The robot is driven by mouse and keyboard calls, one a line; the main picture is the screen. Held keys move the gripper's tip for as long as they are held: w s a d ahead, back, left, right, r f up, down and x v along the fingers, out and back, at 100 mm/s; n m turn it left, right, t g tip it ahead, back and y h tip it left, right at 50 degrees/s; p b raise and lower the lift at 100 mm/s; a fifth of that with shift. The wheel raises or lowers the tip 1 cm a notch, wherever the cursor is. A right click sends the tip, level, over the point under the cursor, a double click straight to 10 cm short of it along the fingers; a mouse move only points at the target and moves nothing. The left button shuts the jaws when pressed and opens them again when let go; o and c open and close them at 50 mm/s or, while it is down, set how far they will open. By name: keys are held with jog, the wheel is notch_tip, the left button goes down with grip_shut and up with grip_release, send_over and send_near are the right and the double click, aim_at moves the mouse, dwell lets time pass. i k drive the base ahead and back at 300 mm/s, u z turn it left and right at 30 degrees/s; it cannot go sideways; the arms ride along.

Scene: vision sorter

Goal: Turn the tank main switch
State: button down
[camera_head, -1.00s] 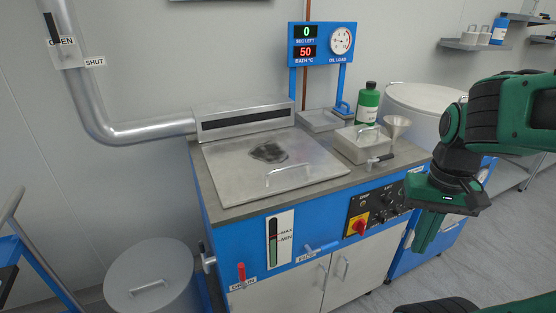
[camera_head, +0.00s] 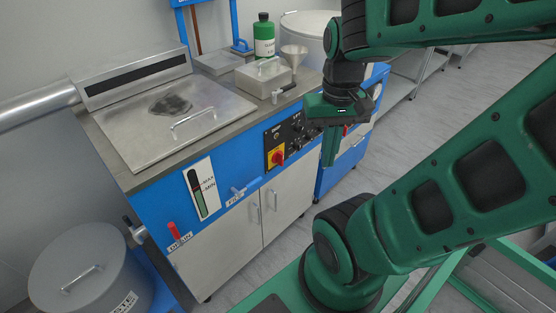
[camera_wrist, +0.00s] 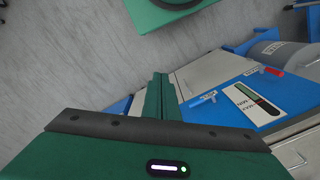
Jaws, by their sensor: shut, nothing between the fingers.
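The tank main switch is a red rotary knob (camera_head: 277,159) on a yellow plate, on the black control panel (camera_head: 290,138) at the front of the blue tank unit (camera_head: 230,160). I cannot tell its setting at this size. My gripper (camera_head: 328,164) is shut and empty, pointing down to the right of the panel and apart from the switch. In the wrist view the shut fingers (camera_wrist: 159,80) show, with the tank unit's front (camera_wrist: 240,95) beyond them. The switch does not show in the wrist view.
A red drain handle (camera_head: 174,231) and a blue fill handle (camera_head: 240,190) stick out of the front, beside the level gauge (camera_head: 201,187). A lid with a handle (camera_head: 172,111) covers the tank. A grey bin (camera_head: 82,274) stands at left.

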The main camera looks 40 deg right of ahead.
aim_at(278, 158)
jog(key=z, duration=2.65)
jog(key=k, duration=0.8)
jog(key=u, duration=0.6)
jog(key=i, duration=0.5)
jog(key=u, duration=0.05)
